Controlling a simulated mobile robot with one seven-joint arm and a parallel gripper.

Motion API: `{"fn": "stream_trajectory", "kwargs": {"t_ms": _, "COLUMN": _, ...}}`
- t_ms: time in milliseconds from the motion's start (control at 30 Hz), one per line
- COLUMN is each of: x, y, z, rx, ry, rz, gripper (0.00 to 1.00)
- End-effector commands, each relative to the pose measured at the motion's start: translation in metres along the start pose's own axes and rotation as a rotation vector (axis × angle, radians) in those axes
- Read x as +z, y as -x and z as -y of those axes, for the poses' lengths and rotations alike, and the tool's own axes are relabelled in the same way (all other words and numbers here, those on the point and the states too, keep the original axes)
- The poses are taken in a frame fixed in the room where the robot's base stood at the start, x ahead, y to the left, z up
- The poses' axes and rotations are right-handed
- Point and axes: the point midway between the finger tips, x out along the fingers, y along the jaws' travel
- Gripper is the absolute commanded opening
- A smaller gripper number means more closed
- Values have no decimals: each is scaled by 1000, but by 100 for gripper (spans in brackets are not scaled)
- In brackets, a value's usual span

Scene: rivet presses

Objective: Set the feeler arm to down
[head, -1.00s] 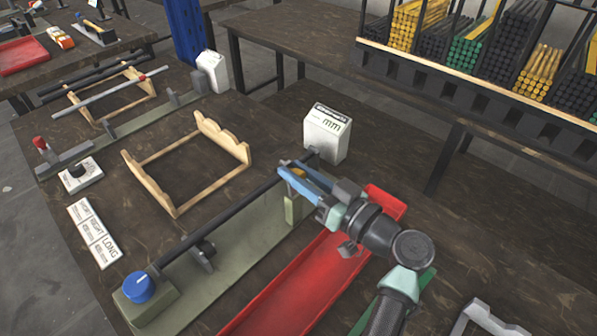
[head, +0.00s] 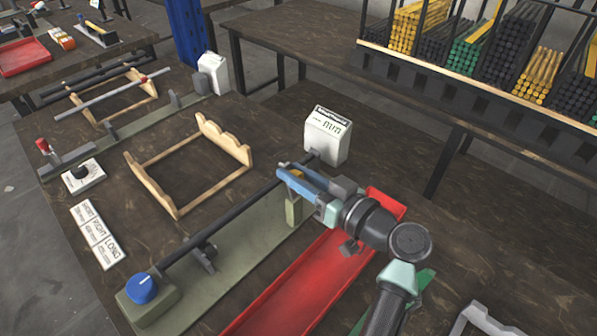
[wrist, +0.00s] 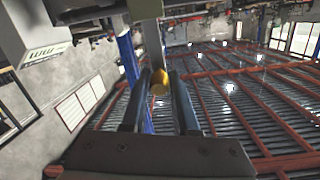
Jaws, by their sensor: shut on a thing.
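The feeler arm shows in the wrist view as a grey bar (wrist: 152,40) ending in a yellow rounded tip (wrist: 158,82). My gripper (wrist: 159,92) has its two dark fingers on either side of that tip, shut on it. In the head view my gripper (head: 290,176), with blue fingers, is at the far end of the green gauge fixture (head: 235,262), just in front of the white readout box (head: 327,136). The fingers hide most of the feeler arm there. A dark rod (head: 225,228) lies along the fixture, from the blue knob (head: 141,288) toward the readout.
A red tray (head: 290,295) lies right of the fixture, beneath my arm. A wooden rack (head: 167,196) and a white length card (head: 97,234) are to the left. A second fixture (head: 130,122) stands farther left. Bins of rods (head: 500,95) are behind.

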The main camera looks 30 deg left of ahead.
Motion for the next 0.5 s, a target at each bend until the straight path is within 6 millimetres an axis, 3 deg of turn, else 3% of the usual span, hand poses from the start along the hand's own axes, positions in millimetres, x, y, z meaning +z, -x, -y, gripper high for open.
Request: {"fn": "stream_trajectory", "kwargs": {"t_ms": 500, "x": -8, "y": -28, "z": 1, "rx": 119, "ry": 23, "rz": 431, "gripper": 0}}
